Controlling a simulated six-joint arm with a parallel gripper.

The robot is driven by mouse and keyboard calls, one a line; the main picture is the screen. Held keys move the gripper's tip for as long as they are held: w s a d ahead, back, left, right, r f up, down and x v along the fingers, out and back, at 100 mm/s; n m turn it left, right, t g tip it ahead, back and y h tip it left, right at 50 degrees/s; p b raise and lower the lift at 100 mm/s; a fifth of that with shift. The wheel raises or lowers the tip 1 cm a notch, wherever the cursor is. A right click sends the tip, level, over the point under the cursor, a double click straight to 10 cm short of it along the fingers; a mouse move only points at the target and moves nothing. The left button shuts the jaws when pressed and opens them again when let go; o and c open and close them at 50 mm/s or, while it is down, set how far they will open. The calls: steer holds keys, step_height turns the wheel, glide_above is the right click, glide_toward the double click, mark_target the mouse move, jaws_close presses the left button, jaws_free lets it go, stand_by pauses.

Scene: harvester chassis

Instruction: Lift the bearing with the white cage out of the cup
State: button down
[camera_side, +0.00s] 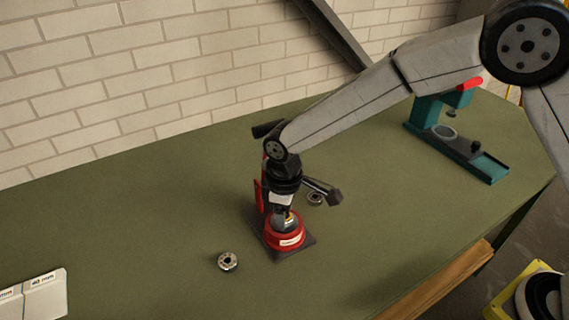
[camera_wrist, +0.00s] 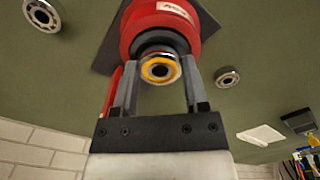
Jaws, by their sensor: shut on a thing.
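My gripper (camera_side: 288,214) points down over the red cup (camera_side: 286,241), which stands on a dark square plate. In the wrist view, my gripper (camera_wrist: 160,72) is shut on a bearing (camera_wrist: 160,70) between its two fingers. This bearing shows a yellow-orange ring, not a clearly white one. It sits in front of the dark mouth of the red cup (camera_wrist: 147,18); I cannot tell whether it is clear of the rim. In the side view the fingers hide most of it.
One loose bearing (camera_side: 228,262) lies left of the cup, another (camera_side: 315,198) behind it to the right. A red upright (camera_wrist: 113,88) shows close by my left finger. White labelled boxes (camera_side: 40,298) are at lower left, a teal press (camera_side: 455,145) at right.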

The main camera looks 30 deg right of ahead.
steer(key=shift+r, duration=3.25)
